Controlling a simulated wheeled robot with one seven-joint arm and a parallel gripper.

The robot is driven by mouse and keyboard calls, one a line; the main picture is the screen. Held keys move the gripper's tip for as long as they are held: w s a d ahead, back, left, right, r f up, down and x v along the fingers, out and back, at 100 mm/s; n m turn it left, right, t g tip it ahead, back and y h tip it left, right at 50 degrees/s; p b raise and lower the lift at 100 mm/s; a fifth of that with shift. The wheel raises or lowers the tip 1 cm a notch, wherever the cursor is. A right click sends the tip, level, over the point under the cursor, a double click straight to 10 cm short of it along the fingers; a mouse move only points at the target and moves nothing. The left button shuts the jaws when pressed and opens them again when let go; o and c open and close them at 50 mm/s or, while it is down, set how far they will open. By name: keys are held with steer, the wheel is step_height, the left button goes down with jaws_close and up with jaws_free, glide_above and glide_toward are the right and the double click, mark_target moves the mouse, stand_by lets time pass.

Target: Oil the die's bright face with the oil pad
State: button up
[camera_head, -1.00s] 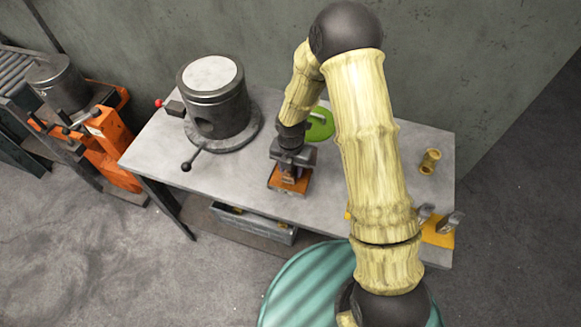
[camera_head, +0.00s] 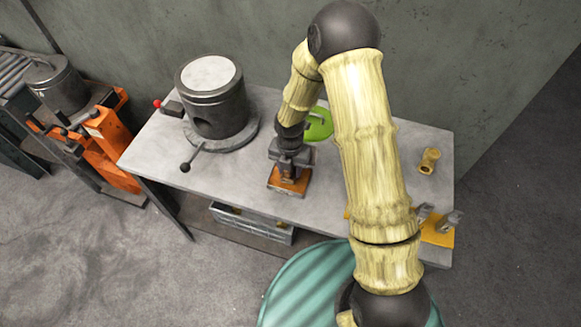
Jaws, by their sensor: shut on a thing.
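My gripper (camera_head: 291,157) points down over the middle of the grey table. It is shut on an orange-brown block, which looks like the oil pad (camera_head: 287,186); the block is at or just above the table top, and I cannot tell if it touches. To its left stands a dark round metal body (camera_head: 217,108) with a pale, bright disc on top (camera_head: 210,73), which looks like the die's face. The pad is apart from it. The gripper hides part of the block's top.
The round body has a red-knobbed lever (camera_head: 158,103) and a black-knobbed lever (camera_head: 186,167). A green round thing (camera_head: 320,124) lies partly behind my arm. A brass piece (camera_head: 429,160) and a yellow mat (camera_head: 441,235) with metal pieces are at right.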

steer(key=shift+f, duration=0.25)
steer(key=shift+a+f, duration=0.1)
stand_by(0.4)
stand_by(1.2)
steer(key=shift+r+p, duration=3.05)
steer(key=shift+r, duration=0.5)
steer(key=shift+f, duration=0.1)
